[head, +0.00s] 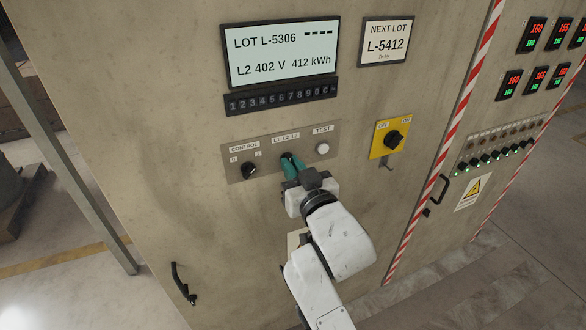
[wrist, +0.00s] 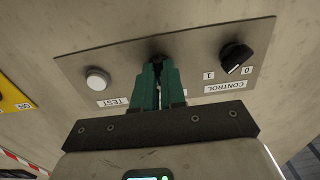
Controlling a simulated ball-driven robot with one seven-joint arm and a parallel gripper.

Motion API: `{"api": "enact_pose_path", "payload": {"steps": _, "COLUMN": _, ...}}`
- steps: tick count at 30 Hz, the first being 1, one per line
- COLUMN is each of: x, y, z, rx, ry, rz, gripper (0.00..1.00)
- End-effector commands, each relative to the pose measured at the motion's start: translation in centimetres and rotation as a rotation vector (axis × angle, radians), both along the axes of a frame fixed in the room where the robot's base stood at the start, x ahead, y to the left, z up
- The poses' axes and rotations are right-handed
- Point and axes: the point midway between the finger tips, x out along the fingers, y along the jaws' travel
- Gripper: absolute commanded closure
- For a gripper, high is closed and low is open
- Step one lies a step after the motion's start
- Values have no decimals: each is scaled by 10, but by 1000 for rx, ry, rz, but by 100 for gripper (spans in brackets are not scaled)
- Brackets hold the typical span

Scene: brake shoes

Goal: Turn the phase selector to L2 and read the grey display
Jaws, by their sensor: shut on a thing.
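The phase selector (wrist: 158,58) is a small black knob under the L1 L2 L3 label (head: 286,137), mostly hidden by my gripper. My gripper (head: 288,158) has green fingers and is shut on the knob; the fingers also show in the wrist view (wrist: 158,82). The knob's pointer direction cannot be made out. The grey display (head: 281,53) shows "LOT L-5306" with dashes on the top line, and "L2 402 V 412 kWh" on the lower line.
Beside the selector are the CONTROL knob (head: 249,170) and the white TEST button (head: 322,149). A keypad strip (head: 282,96) is below the display. A yellow plate with a black switch (head: 393,139) and a "NEXT LOT L-5412" card (head: 386,42) are to the right.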

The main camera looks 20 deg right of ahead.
Motion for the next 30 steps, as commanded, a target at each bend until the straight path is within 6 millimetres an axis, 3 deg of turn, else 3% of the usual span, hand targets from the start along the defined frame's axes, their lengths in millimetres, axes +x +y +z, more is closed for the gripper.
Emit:
{"api": "enact_pose_path", "payload": {"steps": 6, "x": 0, "y": 0, "z": -1, "rx": 0, "ry": 3, "rz": 1, "gripper": 100}}
{"api": "enact_pose_path", "payload": {"steps": 7, "x": 0, "y": 0, "z": -1, "rx": -1, "ry": 3, "rz": 1, "gripper": 88}}
{"api": "enact_pose_path", "payload": {"steps": 15, "x": 0, "y": 0, "z": 0, "rx": -1, "ry": 1, "rz": 0, "gripper": 64}}
{"api": "enact_pose_path", "payload": {"steps": 23, "x": -2, "y": 0, "z": -1, "rx": -1, "ry": 1, "rz": 0, "gripper": 64}}
{"api": "enact_pose_path", "payload": {"steps": 30, "x": -34, "y": 0, "z": -3, "rx": -1, "ry": 1, "rz": 1, "gripper": 64}}
